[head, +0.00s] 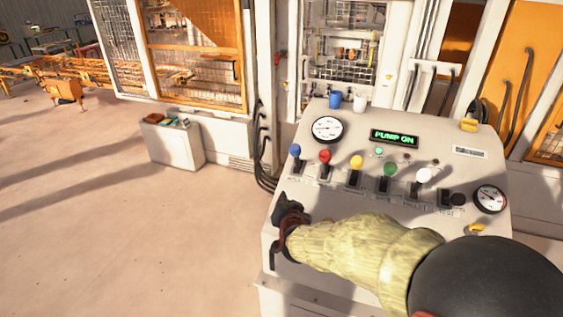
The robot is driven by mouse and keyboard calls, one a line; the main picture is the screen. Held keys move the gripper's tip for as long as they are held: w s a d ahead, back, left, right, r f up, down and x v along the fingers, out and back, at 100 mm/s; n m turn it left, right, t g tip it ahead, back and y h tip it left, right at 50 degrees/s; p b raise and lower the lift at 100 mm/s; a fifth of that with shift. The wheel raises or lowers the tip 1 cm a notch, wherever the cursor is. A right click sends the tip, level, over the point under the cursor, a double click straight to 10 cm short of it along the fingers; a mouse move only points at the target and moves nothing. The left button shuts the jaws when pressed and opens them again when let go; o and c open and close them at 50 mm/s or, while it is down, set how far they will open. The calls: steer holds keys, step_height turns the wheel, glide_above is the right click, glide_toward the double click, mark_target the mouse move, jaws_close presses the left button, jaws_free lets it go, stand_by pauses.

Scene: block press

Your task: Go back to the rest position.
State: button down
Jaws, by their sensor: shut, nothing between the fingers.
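My gripper (285,212) is at the left front of the control panel (340,262), below the blue-knobbed and red-knobbed levers. It is shut and seems to hold nothing. Its fingers are dark, and my arm in its pale yellow sleeve reaches in from the lower right. The blue lever (295,150), red lever (325,156), yellow lever (356,162), green lever (390,169), white lever (423,175) and black knob (458,199) stand in a row. The display (394,138) reads PUMP ON. I cannot tell whether the gripper touches the panel, and my arm hides part of its front.
A round gauge (327,129) sits at the panel's upper left and another gauge (490,198) at its right. A grey bin (172,142) stands on the floor to the left. Cables (265,150) hang beside the panel. The floor (120,230) at left is clear.

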steer(key=s+f+n+g+y+b, duration=0.15)
steer(key=s+f+g, duration=0.25)
steer(key=s, duration=0.4)
steer(key=s+f+n+g, duration=0.3)
steer(key=s+f+g, duration=0.15)
steer(key=s, duration=0.35)
steer(key=s+d+r+h+b, duration=0.3)
steer(key=s+d+b, duration=0.7)
steer(key=s+d, duration=0.8)
steer(key=shift+s+r+t+b, duration=0.3)
steer(key=shift+s+r+t, duration=0.05)
steer(key=shift+s+r, duration=0.85)
